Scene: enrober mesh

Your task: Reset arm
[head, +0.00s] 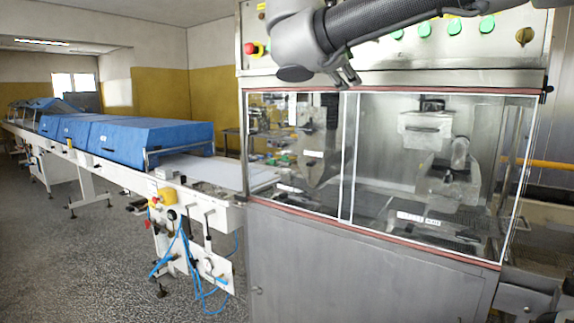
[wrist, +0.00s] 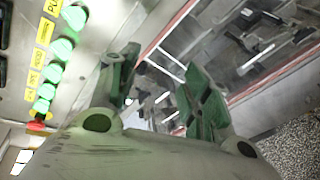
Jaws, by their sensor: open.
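My gripper shows large in the wrist view (wrist: 160,92), with its two green-padded fingers spread apart and nothing between them. In the head view, my arm hangs across the top of the machine. A small part of the gripper (head: 346,78) shows there, in front of the steel panel above the clear window. The enrober cabinet (head: 340,265) is grey steel with clear window panels. Whether the gripper touches the panel cannot be told.
Green buttons (head: 454,27) line the control panel, with a red emergency knob (head: 252,48) at its left. A white conveyor (head: 215,172) with blue covers (head: 150,140) runs off to the left. The speckled floor (head: 80,265) at front left is clear.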

